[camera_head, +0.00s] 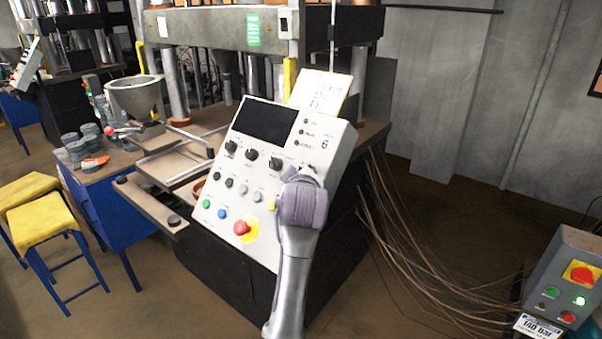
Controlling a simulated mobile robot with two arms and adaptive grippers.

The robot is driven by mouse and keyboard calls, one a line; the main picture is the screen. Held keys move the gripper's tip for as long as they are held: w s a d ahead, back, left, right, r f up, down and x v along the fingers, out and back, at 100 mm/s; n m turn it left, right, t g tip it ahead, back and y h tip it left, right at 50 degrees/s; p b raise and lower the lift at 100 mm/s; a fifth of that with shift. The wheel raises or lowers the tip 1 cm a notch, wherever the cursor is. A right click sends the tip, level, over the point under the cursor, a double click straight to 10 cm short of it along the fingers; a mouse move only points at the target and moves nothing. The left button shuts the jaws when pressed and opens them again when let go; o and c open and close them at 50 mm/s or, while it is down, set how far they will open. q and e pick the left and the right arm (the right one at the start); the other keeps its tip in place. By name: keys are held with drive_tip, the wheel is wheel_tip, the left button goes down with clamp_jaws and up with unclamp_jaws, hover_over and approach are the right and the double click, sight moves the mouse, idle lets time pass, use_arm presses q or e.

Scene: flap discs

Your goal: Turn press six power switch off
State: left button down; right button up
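The slanted grey-white control panel (262,182) marked 6 stands at the front of the press in the middle. Black rotary knobs (251,154) sit in a row under its dark screen (265,120). Their labels are too small to read, so I cannot tell which is the power switch. One arm of mine rises from the bottom centre, apparently the left one. Its wrist covers the panel's right side, and the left gripper (303,172) is at the right end of the knob row. Its fingers are mostly hidden; I cannot tell whether it touches a knob. My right gripper is out of view.
A red emergency button (241,228) and several coloured buttons are low on the panel. A grey box (566,255) with a red-and-yellow switch (582,274) stands at right. Loose cables (425,265) run across the floor. Yellow stools (42,219) and a blue cabinet (118,210) are left.

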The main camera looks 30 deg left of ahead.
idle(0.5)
use_arm(q)
drive_tip(key=c, duration=0.8)
unclamp_jaws()
drive_tip(key=shift+r, duration=0.1)
wheel_tip(320, 180, up, 10)
drive_tip(key=shift+f, duration=0.2)
